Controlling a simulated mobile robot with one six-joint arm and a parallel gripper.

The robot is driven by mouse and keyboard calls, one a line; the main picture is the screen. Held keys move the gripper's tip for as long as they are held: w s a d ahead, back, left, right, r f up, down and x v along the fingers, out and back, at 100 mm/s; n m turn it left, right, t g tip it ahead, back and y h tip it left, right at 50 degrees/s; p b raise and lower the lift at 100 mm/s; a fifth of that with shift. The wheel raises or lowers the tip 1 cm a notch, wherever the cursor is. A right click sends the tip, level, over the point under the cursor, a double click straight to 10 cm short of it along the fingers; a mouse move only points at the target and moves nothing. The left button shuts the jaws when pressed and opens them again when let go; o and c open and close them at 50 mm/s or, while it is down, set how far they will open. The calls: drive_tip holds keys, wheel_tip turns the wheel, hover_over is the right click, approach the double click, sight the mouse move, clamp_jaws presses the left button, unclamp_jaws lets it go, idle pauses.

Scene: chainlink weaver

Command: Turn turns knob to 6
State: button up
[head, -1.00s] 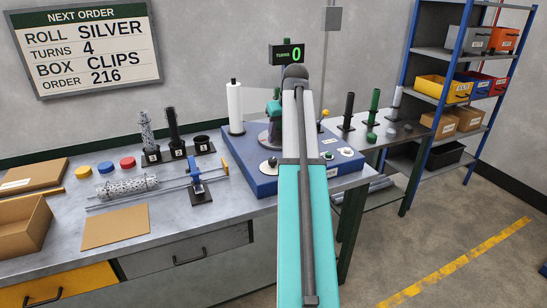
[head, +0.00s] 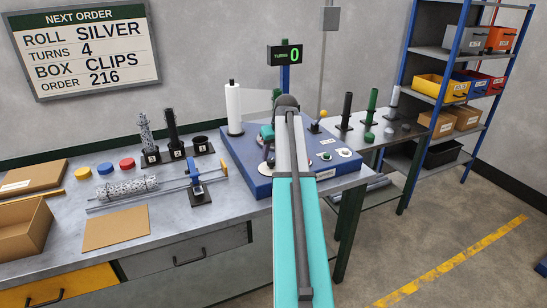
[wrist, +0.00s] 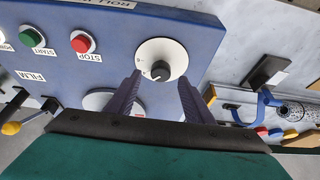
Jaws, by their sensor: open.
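The black knob (wrist: 161,71) sits on a round white dial (wrist: 158,51) in the wrist view; the dial's marks are too small to read. Which of the machine's knobs this is cannot be read. My gripper (wrist: 160,80) is open, with one dark finger on each side of the dial's lower part and a gap to the knob. The display (head: 286,55) above reads TURNS 0. The order board (head: 86,50) shows TURNS 4.
A red STOP button (wrist: 82,42) and green START button (wrist: 32,37) are left of the dial. Another white dial (wrist: 98,98) lies partly behind the left finger. A white film roll (head: 234,108) stands upright on the machine. A blue clamp (head: 197,180) stands on the bench left.

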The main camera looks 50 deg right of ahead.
sight(273, 160)
drive_tip(key=shift+p+x, duration=0.3)
drive_tip(key=shift+x, duration=1.5)
drive_tip(key=c, duration=1)
drive_tip(key=shift+s+d, duration=0.1)
drive_tip(key=shift+d, duration=0.3)
drive_tip(key=shift+a, duration=0.3)
